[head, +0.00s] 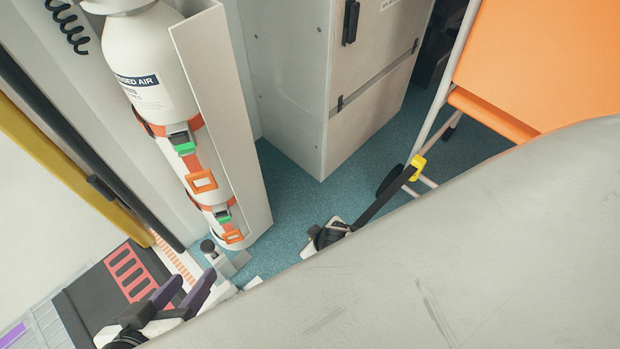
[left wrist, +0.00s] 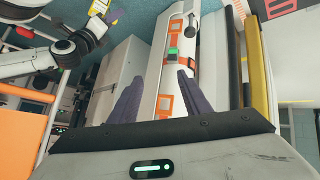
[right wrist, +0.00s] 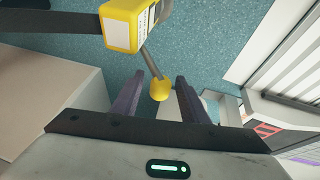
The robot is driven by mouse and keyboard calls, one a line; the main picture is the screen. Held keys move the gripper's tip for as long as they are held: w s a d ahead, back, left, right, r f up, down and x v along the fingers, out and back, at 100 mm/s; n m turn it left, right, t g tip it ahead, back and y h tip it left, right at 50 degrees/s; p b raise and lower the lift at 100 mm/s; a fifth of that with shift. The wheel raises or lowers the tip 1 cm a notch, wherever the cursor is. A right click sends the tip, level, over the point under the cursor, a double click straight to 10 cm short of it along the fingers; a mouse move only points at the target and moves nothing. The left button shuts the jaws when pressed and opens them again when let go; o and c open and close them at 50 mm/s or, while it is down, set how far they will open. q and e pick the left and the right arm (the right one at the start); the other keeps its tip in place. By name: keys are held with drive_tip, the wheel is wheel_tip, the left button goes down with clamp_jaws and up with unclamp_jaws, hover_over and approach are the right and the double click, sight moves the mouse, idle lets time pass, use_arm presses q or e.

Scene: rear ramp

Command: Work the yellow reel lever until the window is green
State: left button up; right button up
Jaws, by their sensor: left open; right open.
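The yellow reel housing (right wrist: 120,27) is at the top of the right wrist view, with a dark strap running left from it and a white label on its side. A grey rod comes down from it to the yellow lever knob (right wrist: 159,90). My right gripper (right wrist: 156,84) is open, and the knob shows between its fingertips; I cannot tell whether they touch. The window cannot be made out. My left gripper (head: 190,281) is open and empty at lower left, away from the reel.
A white air cylinder (head: 150,75) with orange straps stands in a bracket near my left gripper. A grey cabinet (head: 300,80) stands behind. An orange seat (head: 550,60) on a white frame, with a yellow buckle (head: 418,167) on a dark strap, is right. Blue floor (head: 300,205) lies between.

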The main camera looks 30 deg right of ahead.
use_arm(q)
drive_tip(key=r+b, duration=0.1)
drive_tip(key=w+d+r+t+h+b, duration=0.1)
drive_tip(key=shift+d+r, duration=0.25)
drive_tip(key=shift+r, duration=0.05)
use_arm(e)
drive_tip(key=x, duration=0.3)
drive_tip(key=shift+c, duration=0.4)
clamp_jaws()
